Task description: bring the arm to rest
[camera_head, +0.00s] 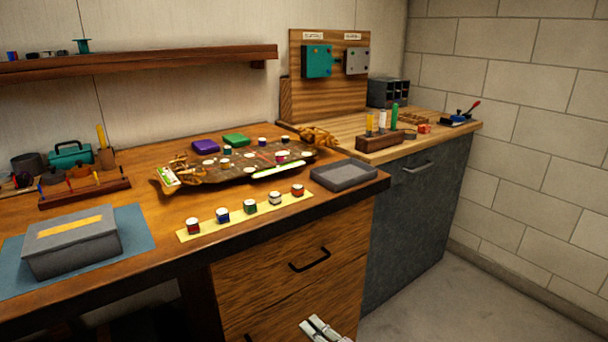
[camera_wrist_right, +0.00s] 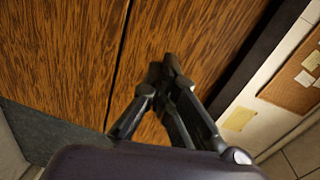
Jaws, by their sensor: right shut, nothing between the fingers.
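My right gripper (camera_head: 318,328) shows at the bottom edge of the head view, low in front of the wooden drawer front (camera_head: 293,290) and below the table top. In the right wrist view my right gripper (camera_wrist_right: 160,72) has its fingertips together with nothing between them. Wooden cabinet panels (camera_wrist_right: 60,50) fill the space beyond the fingers. Most of the right arm is hidden. My left gripper is in neither view.
A drawer handle (camera_head: 310,260) juts out above my gripper. Open floor (camera_head: 470,300) lies right.

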